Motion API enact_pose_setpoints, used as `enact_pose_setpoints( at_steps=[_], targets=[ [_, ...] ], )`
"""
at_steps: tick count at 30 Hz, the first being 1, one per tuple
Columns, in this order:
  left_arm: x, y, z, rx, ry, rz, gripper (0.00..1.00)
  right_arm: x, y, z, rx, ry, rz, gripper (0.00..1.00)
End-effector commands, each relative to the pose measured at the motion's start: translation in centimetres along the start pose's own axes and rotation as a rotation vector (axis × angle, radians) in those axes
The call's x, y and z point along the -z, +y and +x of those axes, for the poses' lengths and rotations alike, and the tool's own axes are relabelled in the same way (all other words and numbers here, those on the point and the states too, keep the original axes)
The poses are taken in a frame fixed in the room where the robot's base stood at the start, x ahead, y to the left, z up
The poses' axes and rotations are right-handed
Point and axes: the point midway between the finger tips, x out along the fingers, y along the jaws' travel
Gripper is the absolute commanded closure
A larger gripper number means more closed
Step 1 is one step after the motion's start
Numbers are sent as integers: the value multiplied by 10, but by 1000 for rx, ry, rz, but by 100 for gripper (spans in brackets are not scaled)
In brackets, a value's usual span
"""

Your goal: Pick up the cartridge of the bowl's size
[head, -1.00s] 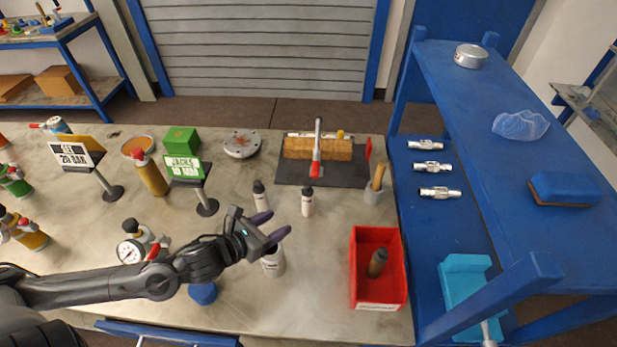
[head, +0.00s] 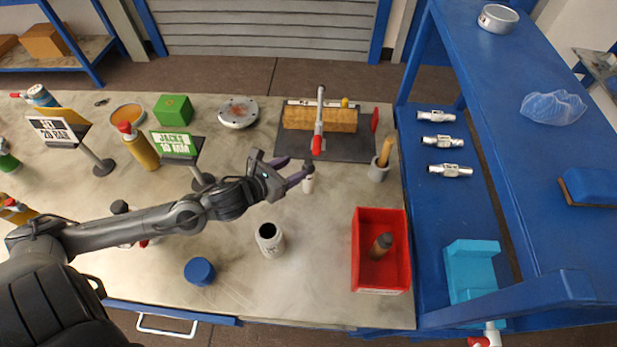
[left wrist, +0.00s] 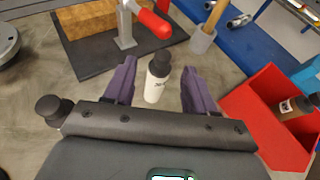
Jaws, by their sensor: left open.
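A small white cartridge (head: 308,184) with a black top stands upright on the bench. In the left wrist view the cartridge (left wrist: 157,82) stands between the two purple fingers, with gaps showing beside it. My left gripper (head: 291,171) is open around or just before it; contact cannot be seen. A second black-topped cartridge (left wrist: 52,108) shows at the left of the wrist view, mostly hidden by my gripper body. The open white bowl (head: 270,239) stands nearer on the bench. My right gripper is not in view.
Behind the cartridge lies a dark board with a wooden block (head: 320,118) and a red-handled clamp (head: 317,143). A grey cup (head: 378,172) stands to its right. A blue cap (head: 199,271) lies front left. A blue shelf (head: 520,190) borders the bench on the right.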

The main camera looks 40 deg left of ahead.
Motion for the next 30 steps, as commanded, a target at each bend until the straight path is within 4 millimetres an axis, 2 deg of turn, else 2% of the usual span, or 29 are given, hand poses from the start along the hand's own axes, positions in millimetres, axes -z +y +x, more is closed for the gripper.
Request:
enact_pose_setpoints(
  at_steps=[8,21,30],
  targets=[
    [0,-1,10,0,-1,0,44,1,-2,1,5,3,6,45],
    [1,-5,52,-1,0,0,44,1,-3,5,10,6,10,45],
    [1,-5,55,1,1,2,44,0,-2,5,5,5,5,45]
  ],
)
